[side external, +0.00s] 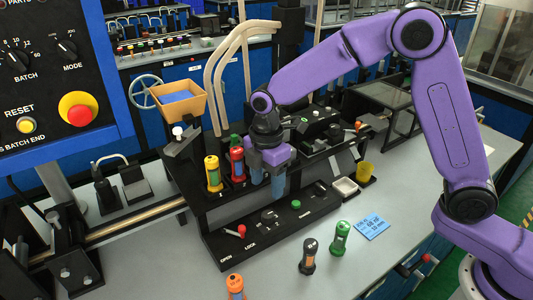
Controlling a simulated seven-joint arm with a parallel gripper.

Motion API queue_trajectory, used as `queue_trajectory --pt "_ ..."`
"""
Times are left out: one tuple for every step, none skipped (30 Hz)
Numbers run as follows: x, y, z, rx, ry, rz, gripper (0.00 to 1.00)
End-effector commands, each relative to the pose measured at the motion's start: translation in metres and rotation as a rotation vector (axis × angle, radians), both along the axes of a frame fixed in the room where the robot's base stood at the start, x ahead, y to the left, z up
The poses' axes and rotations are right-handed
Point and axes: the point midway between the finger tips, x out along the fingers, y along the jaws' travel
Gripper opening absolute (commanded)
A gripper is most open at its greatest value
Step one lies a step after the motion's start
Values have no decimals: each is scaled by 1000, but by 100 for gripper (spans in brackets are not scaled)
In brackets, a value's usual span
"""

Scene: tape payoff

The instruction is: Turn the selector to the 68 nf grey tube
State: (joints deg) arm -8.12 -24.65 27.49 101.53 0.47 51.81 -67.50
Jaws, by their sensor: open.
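My gripper (267,188) has blue fingers pointing down over the black station, just right of the red tube (237,166). Its fingers are apart, and I cannot see anything between them. A yellow tube (213,175) stands left of the red one. Anything in the slots behind my gripper is hidden. The front panel (225,247) has small numbered marks around a dark dial (269,217), which may be the selector; its setting is too small to read. A dark grey tube (309,257) stands on the table in front. A blue card (372,227) seems to read 68 nF, 10 mm.
A red-tipped lever (241,231) sits between OPEN and LOCK marks. A green button (296,204) is to the right. A green tube (340,239) and an orange tube (236,287) stand on the table. A white tray (345,188) and yellow cup (364,172) are at the right.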

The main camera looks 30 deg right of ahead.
Motion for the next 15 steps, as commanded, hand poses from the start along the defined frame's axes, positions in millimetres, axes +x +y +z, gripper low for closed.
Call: queue_trajectory --pt "1 1 13 3 -6 0 59" --pt "1 1 19 4 -6 0 59" --pt "1 1 27 4 -6 0 59" --pt "2 1 33 3 -6 0 59" --pt "2 1 38 3 -6 0 59" --pt "2 1 45 3 -6 0 59" --pt "2 0 50 3 -5 0 59" --pt "2 1 54 3 -5 0 59" --pt "2 0 59 3 -4 0 59" --pt "2 1 63 3 -5 0 59" --pt "2 1 66 2 -4 0 59" --pt "2 0 69 2 -3 0 59" --pt "2 0 71 2 -3 0 59" --pt "2 0 73 1 -2 0 59" --pt "2 0 75 1 -2 0 59"
